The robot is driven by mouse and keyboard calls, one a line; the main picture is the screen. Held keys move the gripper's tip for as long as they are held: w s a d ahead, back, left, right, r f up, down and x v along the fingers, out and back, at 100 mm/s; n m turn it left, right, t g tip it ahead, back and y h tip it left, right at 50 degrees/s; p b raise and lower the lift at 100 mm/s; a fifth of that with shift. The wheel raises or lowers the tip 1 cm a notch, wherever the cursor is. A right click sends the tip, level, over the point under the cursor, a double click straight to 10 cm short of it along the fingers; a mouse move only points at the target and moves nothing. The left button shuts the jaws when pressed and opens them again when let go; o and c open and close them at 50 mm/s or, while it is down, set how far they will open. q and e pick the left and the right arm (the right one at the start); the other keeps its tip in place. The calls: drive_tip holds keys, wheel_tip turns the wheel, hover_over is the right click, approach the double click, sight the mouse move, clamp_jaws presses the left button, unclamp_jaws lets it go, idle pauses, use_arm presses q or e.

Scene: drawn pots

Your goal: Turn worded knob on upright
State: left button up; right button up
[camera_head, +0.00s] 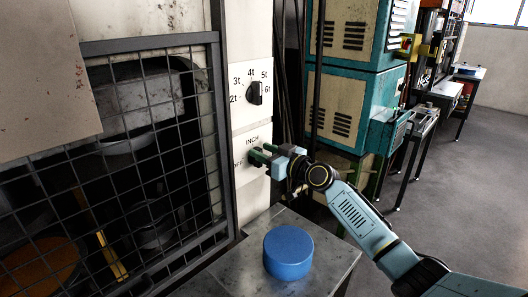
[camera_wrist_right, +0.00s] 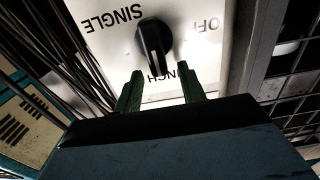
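The worded knob (camera_wrist_right: 154,45) is black, on a pale panel (camera_wrist_right: 108,48) lettered SINGLE, INCH and OFF. In the wrist view the lettering is upside down, and the knob's white line points at INCH. My right gripper (camera_head: 261,153) is at this panel on the upright, and its fingers mostly hide the knob in the head view. In the wrist view the right gripper's green fingers (camera_wrist_right: 161,88) are apart, with nothing between their tips; the knob shows beyond them. I cannot tell whether they touch the panel. My left gripper is not in view.
A wire mesh guard (camera_head: 150,150) is to the left. A blue round block (camera_head: 288,253) stands on a metal table (camera_head: 232,272) below. A teal cabinet (camera_head: 350,100) stands behind.

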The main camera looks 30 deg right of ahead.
drive_tip(key=shift+w, duration=0.1)
drive_tip(key=shift+c, duration=0.4)
clamp_jaws()
drive_tip(key=d+m, duration=0.1)
drive_tip(key=m, duration=0.4)
drive_tip(key=d+f+m+b, duration=0.1)
drive_tip(key=m, duration=0.4)
drive_tip(key=w+d+f+m+b, duration=0.1)
drive_tip(key=m, duration=0.4)
drive_tip(key=shift+f, duration=0.25)
idle(0.4)
